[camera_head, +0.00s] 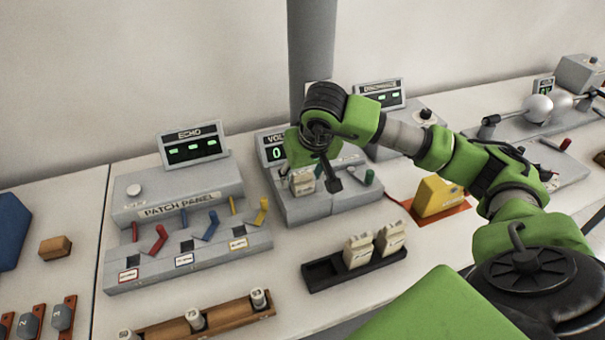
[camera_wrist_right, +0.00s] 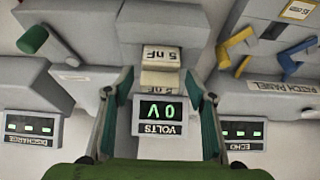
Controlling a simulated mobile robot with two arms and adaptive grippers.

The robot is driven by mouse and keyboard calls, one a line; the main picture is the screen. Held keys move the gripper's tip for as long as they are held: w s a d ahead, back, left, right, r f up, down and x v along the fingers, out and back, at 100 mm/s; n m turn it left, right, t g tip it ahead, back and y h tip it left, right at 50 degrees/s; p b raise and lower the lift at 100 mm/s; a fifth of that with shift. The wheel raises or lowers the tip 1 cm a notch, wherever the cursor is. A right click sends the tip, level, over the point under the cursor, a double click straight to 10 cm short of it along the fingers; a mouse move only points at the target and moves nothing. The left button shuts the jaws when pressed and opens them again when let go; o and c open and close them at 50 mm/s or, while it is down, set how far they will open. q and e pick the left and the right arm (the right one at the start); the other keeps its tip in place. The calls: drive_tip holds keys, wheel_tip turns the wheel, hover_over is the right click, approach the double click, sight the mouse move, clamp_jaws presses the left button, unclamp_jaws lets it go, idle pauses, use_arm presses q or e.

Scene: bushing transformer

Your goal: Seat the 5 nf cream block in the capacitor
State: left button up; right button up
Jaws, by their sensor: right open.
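The cream block marked 5 nF (camera_head: 302,183) stands on the grey unit with the VOLTS display (camera_head: 312,208), apparently the capacitor. It also shows in the right wrist view (camera_wrist_right: 161,54), with its label upside down there. Whether its lower end is fully down in a slot cannot be told. My right gripper (camera_head: 311,178) is open just over the block. In the wrist view its two fingers (camera_wrist_right: 159,112) are spread wide, one on each side, with gaps to the block. My left gripper is not in view.
A black tray (camera_head: 322,285) in front holds two other cream blocks (camera_head: 358,250) in its right part; its left part is empty. The patch panel (camera_head: 185,215) with raised levers stands at left. A yellow block (camera_head: 437,196) on an orange mat lies at right.

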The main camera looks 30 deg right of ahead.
drive_tip(key=shift+r, duration=0.45)
drive_tip(key=b+v, duration=0.2)
drive_tip(key=v, duration=0.9)
drive_tip(key=shift+s, duration=0.3)
drive_tip(key=shift+a+r, duration=0.1)
